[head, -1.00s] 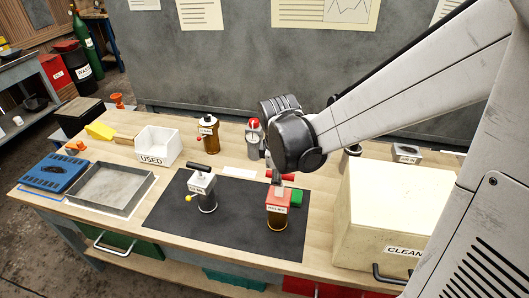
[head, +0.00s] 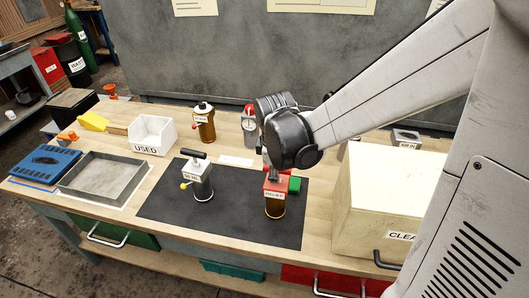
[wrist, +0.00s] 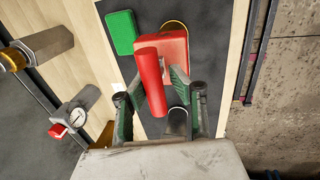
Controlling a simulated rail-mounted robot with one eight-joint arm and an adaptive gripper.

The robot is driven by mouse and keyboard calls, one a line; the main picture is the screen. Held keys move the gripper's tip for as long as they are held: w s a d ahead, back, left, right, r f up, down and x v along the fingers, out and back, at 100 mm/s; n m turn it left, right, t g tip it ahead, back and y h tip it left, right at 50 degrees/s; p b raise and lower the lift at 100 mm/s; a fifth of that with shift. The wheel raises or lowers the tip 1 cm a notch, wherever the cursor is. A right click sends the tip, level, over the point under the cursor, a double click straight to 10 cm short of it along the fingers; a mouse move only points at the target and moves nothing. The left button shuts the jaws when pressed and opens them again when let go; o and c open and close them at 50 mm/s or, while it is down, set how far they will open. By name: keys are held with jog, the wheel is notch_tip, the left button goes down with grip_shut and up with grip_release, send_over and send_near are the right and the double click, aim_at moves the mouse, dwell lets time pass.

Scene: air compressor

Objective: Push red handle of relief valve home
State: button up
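The relief valve stands upright on the dark mat, with a red head and label (head: 275,188) over a brown-gold body (head: 275,208). Its red head also shows in the wrist view (wrist: 176,48). The red handle (wrist: 150,75) is a round bar at the valve head, pointing toward the wrist camera. A small part of it shows in the head view (head: 266,168). My gripper (wrist: 156,85) is right above the valve, its two green-padded fingers on either side of the handle. Whether both pads press on it is unclear. My wrist hides most of the gripper in the head view.
A green block (head: 294,184) lies close beside the relief valve. A grey valve with a black T-handle (head: 197,178) stands left on the mat (head: 235,217). A gauge (head: 249,120) and brown bottle (head: 204,125) stand behind. A large cream box (head: 385,205) is close on the right.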

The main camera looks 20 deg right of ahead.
jog(key=o, duration=0.3)
jog(key=shift+r, duration=0.1)
notch_tip(320, 180, up, 12)
jog(key=s+a, duration=0.1)
jog(key=s, duration=0.1)
jog(key=shift+f, duration=0.2)
dwell(0.4)
jog(key=s+d+r+m+t+y, duration=0.1)
jog(key=s+m+t, duration=0.4)
jog(key=s+m, duration=0.7)
jog(key=shift+s+d+r, duration=0.35)
jog(key=shift+d+r, duration=0.05)
jog(key=shift+r, duration=0.2)
